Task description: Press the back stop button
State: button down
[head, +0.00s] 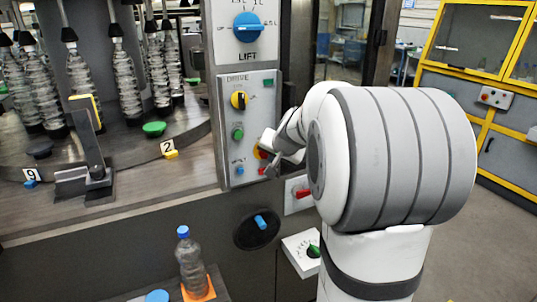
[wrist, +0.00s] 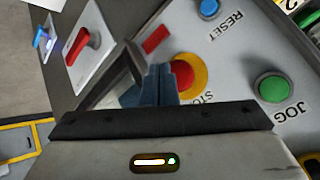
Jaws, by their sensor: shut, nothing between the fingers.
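A red stop button (wrist: 186,76) with a yellow collar sits on the grey drive panel (wrist: 225,60), beside a partly covered label. In the head view its yellow-red edge (head: 261,153) shows behind my gripper (head: 268,155). My gripper is shut and empty. In the wrist view its blue-grey fingertips (wrist: 155,82) overlap the left side of the button. I cannot tell whether they touch it. The frames do not mark this button as the back one.
A green JOG button (wrist: 272,88) and a blue RESET button (wrist: 208,8) are close by. A red-handled switch (wrist: 80,45) is on a side plate. A grey box (head: 495,97) with a red button hangs on the yellow-framed unit at right. Bottles (head: 128,75) stand on the carousel.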

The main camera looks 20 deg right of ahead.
jog(key=shift+w, duration=0.1)
dwell(0.4)
jog(key=shift+w, duration=0.35)
jog(key=shift+w, duration=0.4)
dwell(0.7)
jog(key=shift+s, duration=0.1)
jog(key=shift+s+b, duration=0.45)
jog(key=shift+s, duration=0.3)
jog(key=shift+s, duration=0.1)
jog(key=s+b, duration=0.2)
jog(key=s, duration=0.2)
jog(key=shift+s+d+b, duration=0.1)
jog(key=shift+s+b, duration=0.3)
